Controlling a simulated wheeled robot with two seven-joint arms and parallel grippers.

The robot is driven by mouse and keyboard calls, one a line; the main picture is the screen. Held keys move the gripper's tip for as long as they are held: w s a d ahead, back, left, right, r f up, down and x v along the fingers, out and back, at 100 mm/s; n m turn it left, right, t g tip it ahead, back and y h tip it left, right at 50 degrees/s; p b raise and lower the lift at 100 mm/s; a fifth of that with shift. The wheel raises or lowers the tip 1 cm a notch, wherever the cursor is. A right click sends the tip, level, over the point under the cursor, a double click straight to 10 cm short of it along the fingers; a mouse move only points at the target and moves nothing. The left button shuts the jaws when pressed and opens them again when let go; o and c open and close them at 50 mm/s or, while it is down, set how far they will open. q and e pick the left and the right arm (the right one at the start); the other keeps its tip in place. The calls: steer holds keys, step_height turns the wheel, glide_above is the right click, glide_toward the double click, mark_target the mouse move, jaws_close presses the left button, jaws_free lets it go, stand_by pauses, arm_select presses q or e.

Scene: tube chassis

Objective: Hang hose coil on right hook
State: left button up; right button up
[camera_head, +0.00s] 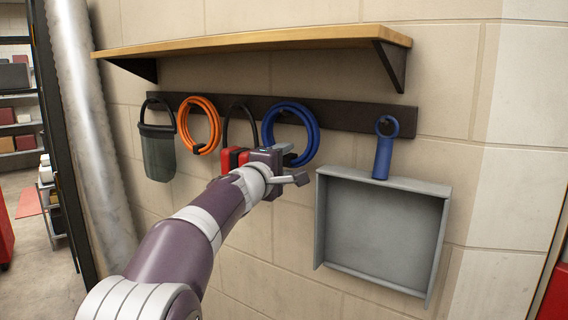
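A blue hose coil (314,127) hangs in front of the dark rail, right of centre. An orange hose coil (214,122) hangs on the rail further left. My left gripper (290,158) is at the lower left of the blue coil, and dark finger parts overlap its lower edge. Whether the fingers close on the coil or only lie beside it cannot be told. The dark rail (350,117) carries the hooks, and its hooks are mostly hidden behind the hanging things. My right gripper is not in view.
A grey dustpan (382,232) hangs by its blue handle (383,155) at the rail's right end. A grey-green container (158,152) hangs at the left end. A red item with a black loop (240,108) hangs behind my gripper. A wooden shelf (260,40) overhangs the rail.

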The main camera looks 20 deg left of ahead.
arm_select(q)
steer(key=shift+f, duration=0.15)
steer(key=s+b, duration=0.5)
steer(key=s, duration=0.8)
steer(key=s+d+f+m+g, duration=0.15)
steer(key=f+m+g, duration=0.25)
steer(key=f, duration=0.9)
steer(key=s+f+m+g, duration=0.3)
steer(key=f+g, duration=0.2)
steer(key=f, duration=0.8)
steer(key=s+d+f+m+g, duration=0.4)
steer(key=s+f, duration=0.3)
steer(key=f, duration=0.2)
steer(key=s+d+f+m+g+y, duration=0.1)
steer(key=s+d+f+m+g, duration=0.2)
steer(key=s+f+m, duration=0.3)
step_height(320, 180, down, 5)
steer(key=shift+s+d+r+m+g, duration=0.2)
steer(key=shift+s+d+m+g, duration=0.15)
steer(key=shift+s+d, duration=0.55)
steer(key=shift+s+a, duration=0.2)
steer(key=shift+a, duration=0.05)
